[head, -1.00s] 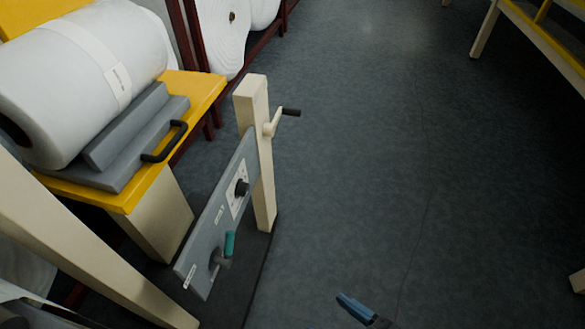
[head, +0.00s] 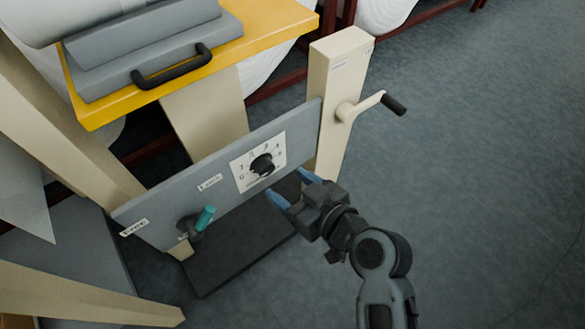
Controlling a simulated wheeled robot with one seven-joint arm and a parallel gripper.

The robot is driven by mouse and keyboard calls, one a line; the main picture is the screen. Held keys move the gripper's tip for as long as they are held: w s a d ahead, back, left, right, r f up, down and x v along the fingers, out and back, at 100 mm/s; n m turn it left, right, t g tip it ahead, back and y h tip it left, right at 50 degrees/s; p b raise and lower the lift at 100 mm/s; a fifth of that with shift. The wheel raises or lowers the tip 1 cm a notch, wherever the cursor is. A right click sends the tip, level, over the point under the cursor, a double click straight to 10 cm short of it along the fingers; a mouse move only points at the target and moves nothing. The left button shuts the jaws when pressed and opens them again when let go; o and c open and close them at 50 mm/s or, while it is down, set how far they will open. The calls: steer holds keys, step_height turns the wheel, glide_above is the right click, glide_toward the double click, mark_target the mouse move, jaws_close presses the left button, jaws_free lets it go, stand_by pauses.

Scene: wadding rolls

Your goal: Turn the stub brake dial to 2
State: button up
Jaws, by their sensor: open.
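The brake dial (head: 262,165) is a round black knob on a white square scale plate (head: 244,179) with numbers around it. The plate is on a grey panel (head: 165,205); the knob's exact setting is too small to read. My gripper (head: 288,186) is open and empty, its two blue fingers pointing toward the panel. It is just right of and below the dial in the head view, apart from the knob as far as I can tell.
A teal-handled lever (head: 204,218) is on the panel left of the dial. A cream post (head: 338,95) with a black-tipped crank (head: 372,104) stands to the right. A yellow table (head: 270,35) carries a grey block with a black handle (head: 172,67). Open floor lies right.

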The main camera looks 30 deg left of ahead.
mark_target(268, 172)
steer(key=x, duration=0.7)
steer(key=shift+b, duration=0.35)
steer(key=c, duration=1)
